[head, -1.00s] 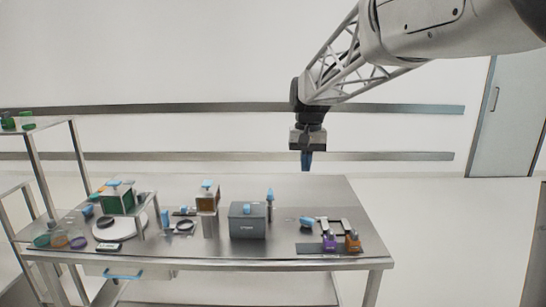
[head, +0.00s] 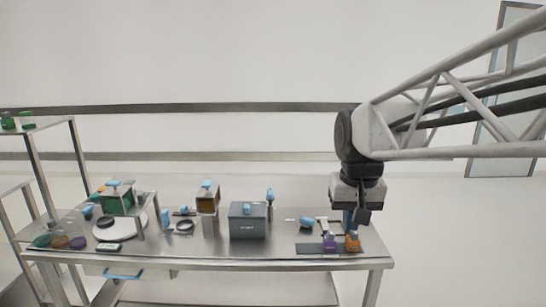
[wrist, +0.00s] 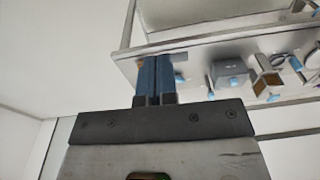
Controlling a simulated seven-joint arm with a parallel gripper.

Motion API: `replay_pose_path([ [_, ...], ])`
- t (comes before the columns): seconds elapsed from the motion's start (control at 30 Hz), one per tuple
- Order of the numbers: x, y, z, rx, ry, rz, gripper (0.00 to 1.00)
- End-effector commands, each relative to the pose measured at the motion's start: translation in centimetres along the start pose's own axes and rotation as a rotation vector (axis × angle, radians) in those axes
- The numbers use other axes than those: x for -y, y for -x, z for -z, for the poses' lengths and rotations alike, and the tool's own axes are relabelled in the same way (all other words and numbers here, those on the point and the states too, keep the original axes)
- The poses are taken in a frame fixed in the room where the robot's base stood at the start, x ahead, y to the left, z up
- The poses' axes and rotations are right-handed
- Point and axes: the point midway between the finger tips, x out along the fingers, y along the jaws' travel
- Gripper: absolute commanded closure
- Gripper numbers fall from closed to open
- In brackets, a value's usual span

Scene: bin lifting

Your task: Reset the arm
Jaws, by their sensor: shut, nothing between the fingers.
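My gripper (head: 347,219) hangs from the arm at the right of the head view, fingers pointing down near the right end of the steel table (head: 200,262). In the head view its fingers overlap the area behind the purple item and the orange item; I cannot tell its exact height. In the wrist view the two blue fingers (wrist: 155,80) are together, with nothing between them. The table's edge shows beyond the fingertips there.
On the table are a dark grey box (head: 247,222), a purple item (head: 329,242), an orange item (head: 352,241), a white round plate (head: 118,232) and a brown-fronted block (head: 207,200). A metal shelf (head: 40,126) stands at the left. The space above the table's left and middle is free.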

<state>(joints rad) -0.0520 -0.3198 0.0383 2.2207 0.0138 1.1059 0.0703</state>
Motion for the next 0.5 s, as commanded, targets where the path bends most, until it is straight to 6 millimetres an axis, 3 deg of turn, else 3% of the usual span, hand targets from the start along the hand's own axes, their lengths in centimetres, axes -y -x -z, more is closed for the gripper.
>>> replay_pose_path([
  [0.5, -2.5, -3.9, -11.4, -0.088, 0.003, -0.014, 1.00],
])
